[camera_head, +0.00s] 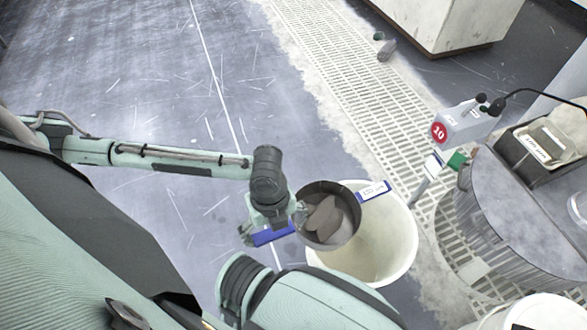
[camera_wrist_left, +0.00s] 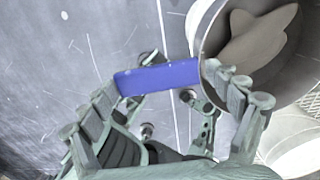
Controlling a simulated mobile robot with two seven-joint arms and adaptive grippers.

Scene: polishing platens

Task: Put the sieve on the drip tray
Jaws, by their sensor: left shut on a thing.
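The sieve (camera_head: 326,242) is a round, dark-walled pan with a blue handle (camera_head: 273,235). A grey-brown, lobed lump (camera_head: 323,216) lies inside it. My left gripper (camera_head: 272,227) is shut on the blue handle. It holds the sieve over the left part of a white bucket's mouth. In the left wrist view the blue handle (camera_wrist_left: 158,79) lies between the fingers, and the pan wall (camera_wrist_left: 212,45) is at the upper right. I cannot tell which thing is the drip tray. My right gripper is not in view.
The white bucket (camera_head: 399,250) stands on the floor below the sieve; a blue-and-white label (camera_head: 374,191) shows near its rim. Floor at left is clear.

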